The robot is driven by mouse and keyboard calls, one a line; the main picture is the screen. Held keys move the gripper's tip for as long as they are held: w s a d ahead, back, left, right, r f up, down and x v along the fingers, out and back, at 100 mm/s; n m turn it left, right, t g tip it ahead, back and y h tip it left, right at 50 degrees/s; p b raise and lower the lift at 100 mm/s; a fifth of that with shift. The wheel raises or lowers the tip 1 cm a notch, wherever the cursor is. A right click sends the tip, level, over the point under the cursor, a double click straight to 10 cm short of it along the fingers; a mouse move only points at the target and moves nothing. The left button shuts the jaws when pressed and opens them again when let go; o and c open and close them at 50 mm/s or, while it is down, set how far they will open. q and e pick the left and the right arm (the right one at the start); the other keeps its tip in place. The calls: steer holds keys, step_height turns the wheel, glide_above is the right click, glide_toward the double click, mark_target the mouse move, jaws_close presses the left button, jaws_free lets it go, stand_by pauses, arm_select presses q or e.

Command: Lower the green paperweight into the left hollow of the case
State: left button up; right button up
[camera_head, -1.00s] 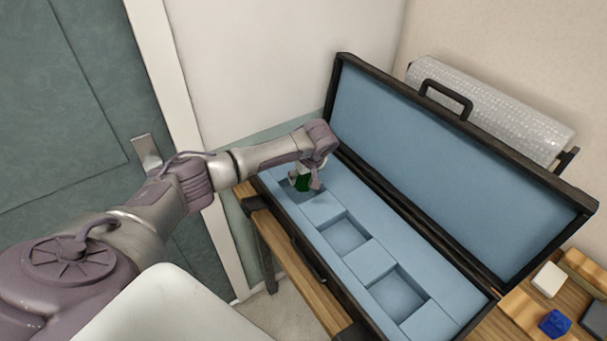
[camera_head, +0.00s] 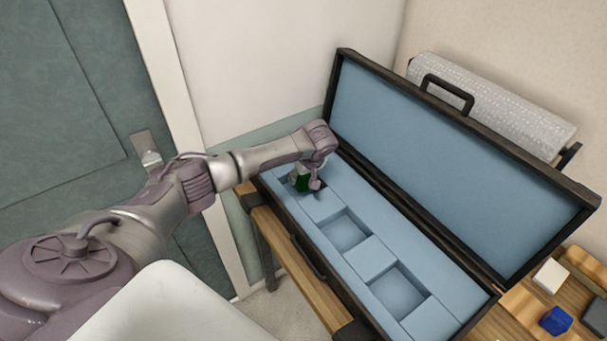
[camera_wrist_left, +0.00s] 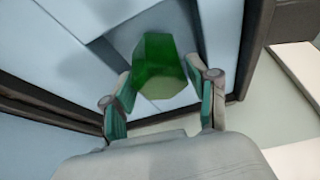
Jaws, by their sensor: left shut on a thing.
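The green paperweight (camera_wrist_left: 158,68) is a faceted green block between the fingers of my left gripper (camera_wrist_left: 160,98) in the left wrist view. In the head view my left gripper (camera_head: 306,183) is shut on the paperweight (camera_head: 301,182) at the left end of the open case (camera_head: 327,204). The paperweight is over or partly in the left hollow; the gripper hides most of that hollow, so its exact depth is unclear. The middle hollow (camera_head: 345,231) and the right hollow (camera_head: 399,291) of the blue foam are empty. My right gripper is not in view.
The raised blue-lined lid (camera_head: 440,150) stands behind the case. A bubble-wrap roll (camera_head: 500,100) lies behind the lid. On the wooden table at right are a white block (camera_head: 550,276), a blue block (camera_head: 555,321) and a dark grey block (camera_head: 595,318).

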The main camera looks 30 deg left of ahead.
arm_select(q)
steer(key=shift+f+b, duration=0.7)
steer(key=shift+f, duration=0.6)
stand_by(0.5)
steer(key=o, duration=1.5)
steer(key=shift+c, duration=0.2)
steer(key=v, duration=1.2)
steer(key=shift+s, duration=0.1)
